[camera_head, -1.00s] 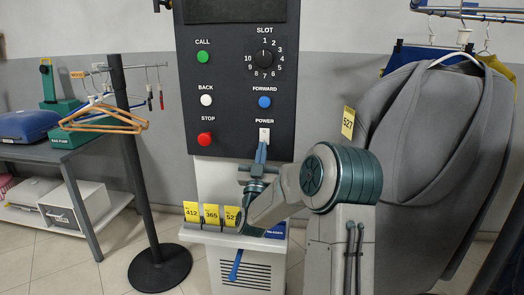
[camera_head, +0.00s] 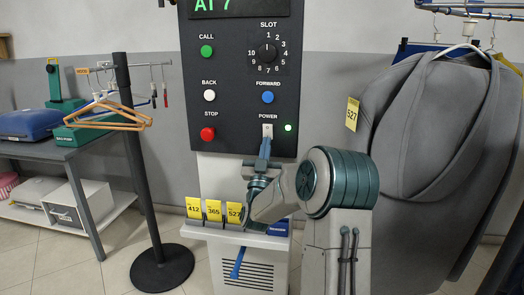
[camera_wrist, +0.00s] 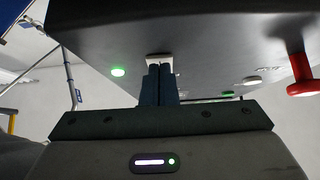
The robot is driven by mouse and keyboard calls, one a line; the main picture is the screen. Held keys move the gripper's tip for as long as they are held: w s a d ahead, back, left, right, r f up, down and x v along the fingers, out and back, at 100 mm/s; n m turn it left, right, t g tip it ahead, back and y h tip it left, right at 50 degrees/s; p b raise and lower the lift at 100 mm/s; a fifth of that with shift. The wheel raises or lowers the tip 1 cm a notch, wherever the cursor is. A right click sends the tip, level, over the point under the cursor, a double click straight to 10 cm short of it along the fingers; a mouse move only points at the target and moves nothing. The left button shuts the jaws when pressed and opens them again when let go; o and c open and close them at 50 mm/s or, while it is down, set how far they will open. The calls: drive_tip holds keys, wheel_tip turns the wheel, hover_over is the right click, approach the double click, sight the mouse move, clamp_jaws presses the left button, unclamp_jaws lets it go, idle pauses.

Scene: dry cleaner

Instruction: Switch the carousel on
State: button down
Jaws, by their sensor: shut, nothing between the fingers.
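The carousel's dark control panel (camera_head: 225,105) stands in the middle of the head view. Its white POWER switch (camera_head: 267,131) is at the lower right, with a green lamp (camera_head: 288,127) lit beside it. The display (camera_head: 238,6) at the top shows green text that looks like "AT 7". My gripper (camera_head: 265,145) is shut, its blue fingertips at the lower part of the switch. In the wrist view the shut fingers (camera_wrist: 158,72) reach up to the pale switch (camera_wrist: 160,57), seemingly touching it. The green lamp also shows there (camera_wrist: 118,71).
Red STOP (camera_head: 207,133), white BACK (camera_head: 209,95), blue FORWARD (camera_head: 267,97) and green CALL (camera_head: 206,51) buttons surround the switch. Yellow tickets (camera_head: 214,210) stand on a ledge below. A grey garment (camera_head: 430,140) hangs close on the right; a post (camera_head: 137,160) stands left.

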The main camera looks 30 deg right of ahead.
drive_tip(key=r, duration=0.5)
drive_tip(key=shift+s+a, duration=0.15)
drive_tip(key=shift+a, duration=0.05)
drive_tip(key=s+d+r, duration=0.6)
drive_tip(key=s+d, duration=0.1)
drive_tip(key=s, duration=0.1)
drive_tip(key=shift+s+d+p, duration=0.25)
drive_tip(key=shift+d+p, duration=0.1)
drive_tip(key=shift+p, duration=0.1)
